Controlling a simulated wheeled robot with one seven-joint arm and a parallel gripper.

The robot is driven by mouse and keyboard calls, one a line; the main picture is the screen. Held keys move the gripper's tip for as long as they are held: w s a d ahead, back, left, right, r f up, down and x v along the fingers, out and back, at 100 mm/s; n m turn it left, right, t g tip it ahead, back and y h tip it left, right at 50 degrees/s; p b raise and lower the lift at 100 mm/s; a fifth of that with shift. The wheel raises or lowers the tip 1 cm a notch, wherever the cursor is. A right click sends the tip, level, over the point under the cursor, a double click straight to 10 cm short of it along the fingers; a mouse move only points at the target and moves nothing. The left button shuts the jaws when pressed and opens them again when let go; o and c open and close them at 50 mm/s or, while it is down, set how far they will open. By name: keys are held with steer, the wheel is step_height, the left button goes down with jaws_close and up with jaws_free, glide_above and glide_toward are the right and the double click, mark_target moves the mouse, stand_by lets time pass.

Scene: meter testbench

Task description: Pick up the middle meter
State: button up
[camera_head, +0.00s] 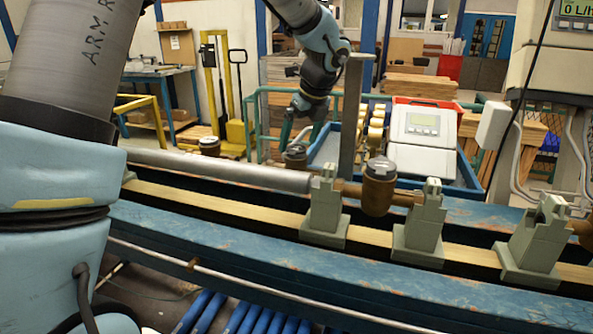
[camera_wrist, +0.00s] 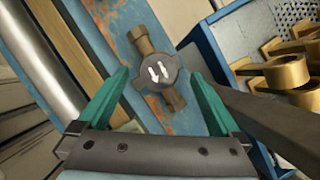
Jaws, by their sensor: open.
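My gripper (camera_head: 303,122) hangs with its green fingers pointing down above a brass meter with a dark round lid (camera_head: 295,155), on the far side of the bench. In the wrist view this meter (camera_wrist: 157,72) lies between and beyond the two open fingers of my gripper (camera_wrist: 160,78). Its lid has two white marks, and its brass pipe ends stick out on both sides. No contact is visible. Another dark-lidded meter (camera_head: 209,146) is to the left. A brass meter (camera_head: 379,190) sits between grey-green supports to the right.
The blue bench (camera_head: 240,262) carries a long grey pipe (camera_head: 220,170) and grey-green supports (camera_head: 325,215). A grey post (camera_head: 352,115) stands just right of my gripper. Beyond are a blue bin (camera_head: 466,178) and a grey display unit (camera_head: 422,140). Several brass parts (camera_wrist: 285,73) lie at right in the wrist view.

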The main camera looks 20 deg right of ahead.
mark_target(294, 157)
steer(key=shift+p+x, duration=0.75)
steer(key=shift+x, duration=2.5)
steer(key=shift+s+a, duration=0.1)
steer(key=shift+s, duration=0.05)
jaws_close()
